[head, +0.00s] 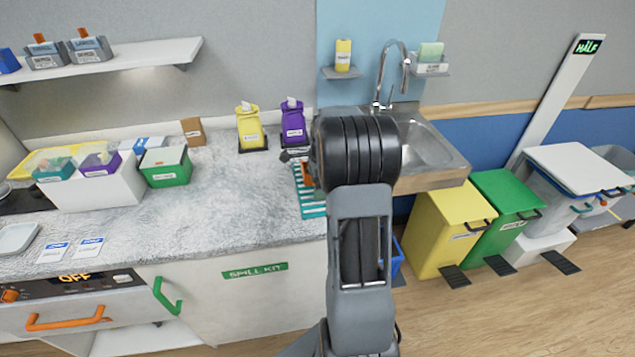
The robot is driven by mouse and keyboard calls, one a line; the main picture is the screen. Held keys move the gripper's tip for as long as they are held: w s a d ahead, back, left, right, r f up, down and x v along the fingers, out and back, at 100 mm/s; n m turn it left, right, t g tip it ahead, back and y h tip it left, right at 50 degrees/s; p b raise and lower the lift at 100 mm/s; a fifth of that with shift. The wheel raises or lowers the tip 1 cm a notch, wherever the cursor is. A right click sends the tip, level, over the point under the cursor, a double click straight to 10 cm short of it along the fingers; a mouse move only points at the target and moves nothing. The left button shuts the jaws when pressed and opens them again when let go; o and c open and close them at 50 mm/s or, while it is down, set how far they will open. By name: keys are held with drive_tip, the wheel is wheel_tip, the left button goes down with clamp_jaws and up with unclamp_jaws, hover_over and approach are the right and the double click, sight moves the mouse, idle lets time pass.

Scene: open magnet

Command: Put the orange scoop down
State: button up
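A small orange piece (307,175), which may be part of the orange scoop, shows just left of my arm's black joint. It is over or beside a teal slatted mat (313,205) at the counter's right end. My arm hides the rest of it. A small dark part (294,155) shows just above the orange piece and may belong to my gripper. My gripper's fingers are hidden behind my arm, so I cannot see whether they hold the scoop.
The sink (428,150) is right of my arm. A green box (166,170) stands farther left. The middle of the counter (225,190) is clear. Yellow (440,235) and green (505,210) bins stand right.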

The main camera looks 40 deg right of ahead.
drive_tip(key=shift+o, duration=0.2)
drive_tip(key=shift+r, duration=0.1)
wheel_tip(320, 180, up, 12)
drive_tip(key=d, duration=0.1)
drive_tip(key=s+a+r+n+t+h, duration=0.1)
drive_tip(key=s+a+n, duration=0.3)
drive_tip(key=a+n, duration=0.3)
drive_tip(key=s+a+n, duration=0.3)
drive_tip(key=a+n, duration=0.2)
drive_tip(key=a, duration=0.4)
drive_tip(key=s+a+f+n+t, duration=0.2)
drive_tip(key=s+a+f+n, duration=0.2)
drive_tip(key=s+a+n, duration=0.3)
drive_tip(key=s+n, duration=0.2)
drive_tip(key=n, duration=0.2)
drive_tip(key=shift+a+f, duration=0.15)
drive_tip(key=shift+a, duration=0.05)
